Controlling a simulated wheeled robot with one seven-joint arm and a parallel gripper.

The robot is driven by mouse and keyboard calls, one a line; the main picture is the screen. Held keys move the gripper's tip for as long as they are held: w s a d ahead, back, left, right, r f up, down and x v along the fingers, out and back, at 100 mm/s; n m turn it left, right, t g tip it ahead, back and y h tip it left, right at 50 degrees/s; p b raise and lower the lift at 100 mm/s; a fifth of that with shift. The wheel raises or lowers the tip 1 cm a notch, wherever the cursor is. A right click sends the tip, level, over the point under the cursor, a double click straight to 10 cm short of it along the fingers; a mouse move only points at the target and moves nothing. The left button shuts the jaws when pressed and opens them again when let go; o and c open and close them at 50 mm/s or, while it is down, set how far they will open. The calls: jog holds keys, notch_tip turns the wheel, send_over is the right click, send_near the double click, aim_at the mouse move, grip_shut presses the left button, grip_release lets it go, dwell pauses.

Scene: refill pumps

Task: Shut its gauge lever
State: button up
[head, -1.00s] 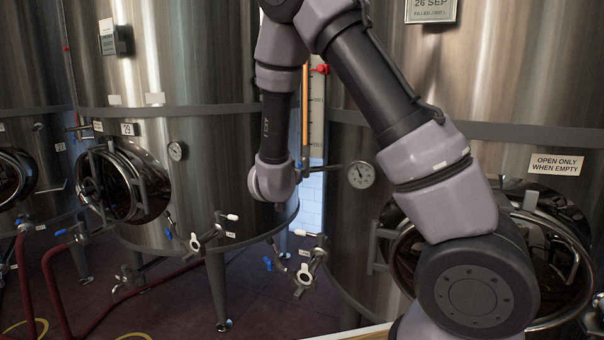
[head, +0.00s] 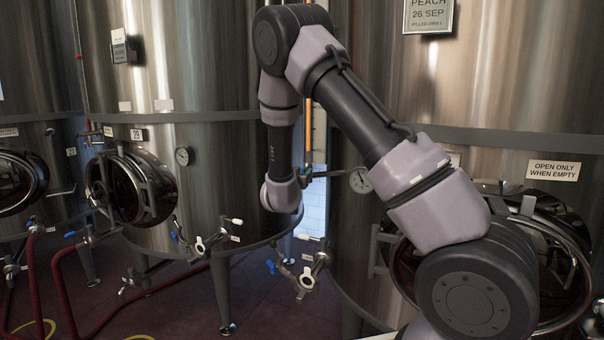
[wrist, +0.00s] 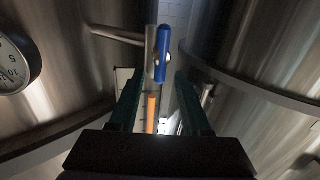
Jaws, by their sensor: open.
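The blue gauge lever (wrist: 163,55) shows in the wrist view, just beyond the fingertips and roughly between them. It stands lengthwise in the picture, at the end of a grey pipe fitting. An orange gauge column (wrist: 151,112) shows between the fingers below it. My gripper (wrist: 154,76) is open, with its two dark green fingers on either side of the column in the picture. I see no contact with the lever. In the head view, the orange gauge column (head: 308,118) shows in the gap between the tanks, and the gripper is mostly hidden behind my wrist.
A round dial (wrist: 16,63) is left of the fingers in the wrist view; it also shows in the head view (head: 360,180). Tank walls (wrist: 270,40) flank the gripper on both sides. Valves (head: 308,278) stick out below my wrist.

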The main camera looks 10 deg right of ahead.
jog(key=shift+w+d, duration=0.1)
jog(key=shift+w, duration=0.1)
grip_shut()
